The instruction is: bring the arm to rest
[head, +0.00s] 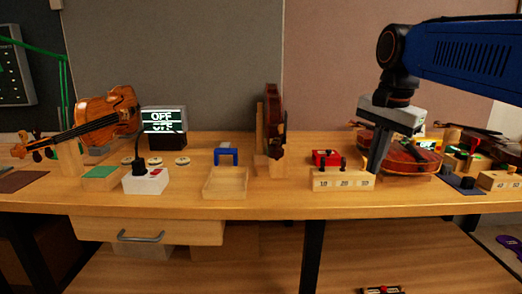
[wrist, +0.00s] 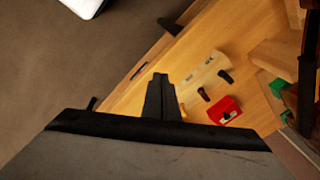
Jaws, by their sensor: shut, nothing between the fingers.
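My gripper (head: 378,155) hangs pointing down at the right of the bench in the head view, on the end of my blue arm. Its fingers are shut together with nothing between them. In the wrist view the closed fingers (wrist: 160,95) show at the centre, above the bench's front edge. In the head view the fingers appear just right of a wooden block marked with numbers (head: 335,180) and in front of a reddish violin body (head: 410,160). I cannot tell the exact gap to either.
Free surface lies between the tray and the numbered block.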

